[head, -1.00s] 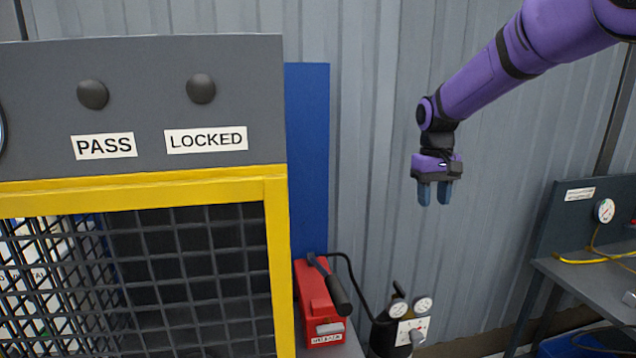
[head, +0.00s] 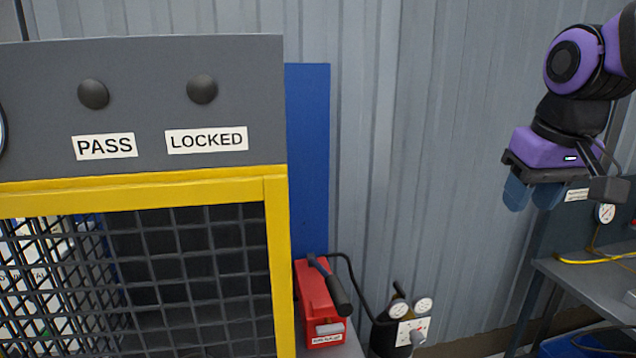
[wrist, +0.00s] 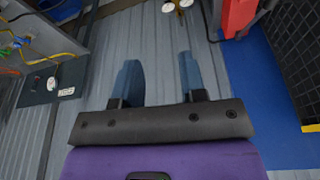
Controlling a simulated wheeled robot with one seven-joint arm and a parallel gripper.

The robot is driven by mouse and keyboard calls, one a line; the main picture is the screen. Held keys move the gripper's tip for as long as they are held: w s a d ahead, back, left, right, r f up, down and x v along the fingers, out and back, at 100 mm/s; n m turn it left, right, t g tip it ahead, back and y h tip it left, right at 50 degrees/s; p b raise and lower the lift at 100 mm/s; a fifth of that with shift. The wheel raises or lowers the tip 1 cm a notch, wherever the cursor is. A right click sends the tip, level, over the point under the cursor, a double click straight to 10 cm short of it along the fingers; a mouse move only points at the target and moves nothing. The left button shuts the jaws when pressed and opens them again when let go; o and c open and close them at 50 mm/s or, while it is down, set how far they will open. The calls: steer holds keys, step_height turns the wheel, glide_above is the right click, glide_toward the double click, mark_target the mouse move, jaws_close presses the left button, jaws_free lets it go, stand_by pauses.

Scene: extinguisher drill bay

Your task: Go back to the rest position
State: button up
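My gripper (head: 533,192) hangs in the air at the upper right of the head view, fingers pointing down. It is well to the right of the yellow-framed cage and in front of the wall and part of the right-hand bench. In the wrist view my gripper (wrist: 158,82) shows two blue fingers standing apart with nothing between them. Only the ribbed grey wall shows behind the gap.
A cage (head: 277,250) with PASS and LOCKED labels stands at left. A red box (head: 318,305) and a device with gauges (head: 412,330) sit low in the middle. A grey bench (head: 590,285) with a gauge and yellow cable is at right. The wall area between is clear.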

steer(key=s+f+t, duration=0.2)
steer(key=s, duration=0.9)
steer(key=shift+s+d+f+m, duration=0.15)
steer(key=shift+d+f+m, duration=0.15)
steer(key=shift+d, duration=0.15)
steer(key=shift+s, duration=0.1)
